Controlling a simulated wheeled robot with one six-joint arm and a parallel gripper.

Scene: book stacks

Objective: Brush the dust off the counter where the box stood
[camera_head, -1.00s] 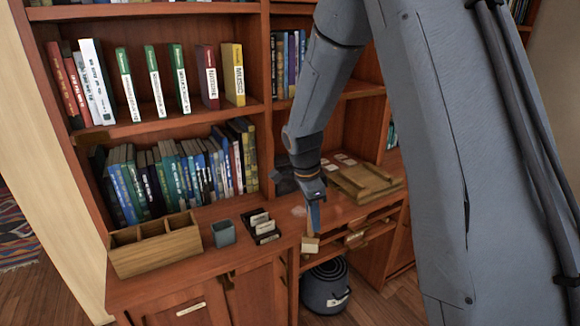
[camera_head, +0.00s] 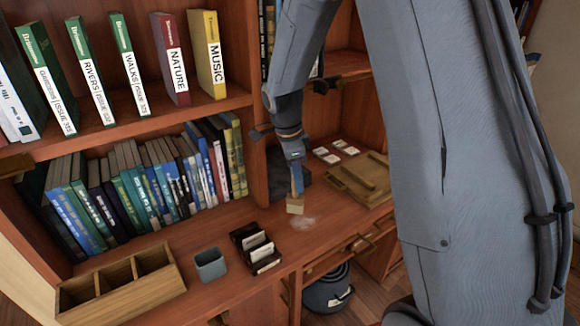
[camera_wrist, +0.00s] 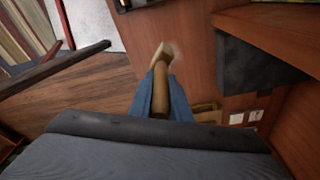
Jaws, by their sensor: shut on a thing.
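My gripper (camera_head: 296,184) is shut on the handle of a small brush (camera_head: 295,207) and points down over the wooden counter (camera_head: 215,292). The brush has a pale block-shaped head; its round wooden handle (camera_wrist: 161,95) lies between my blue fingers in the wrist view. A pale, hazy patch of dust (camera_head: 303,223) lies on the counter, just in front and to the right of the brush head. In the wrist view the dust shows faintly beside the head's right edge. I cannot tell whether the head touches the counter.
A black card rack (camera_head: 256,248), a grey cup (camera_head: 211,264) and a wooden divided box (camera_head: 120,288) stand to the left. A wooden tray (camera_head: 362,182) and several white cards (camera_head: 335,153) lie to the right. Bookshelves rise behind. A dark round container (camera_head: 328,290) is below.

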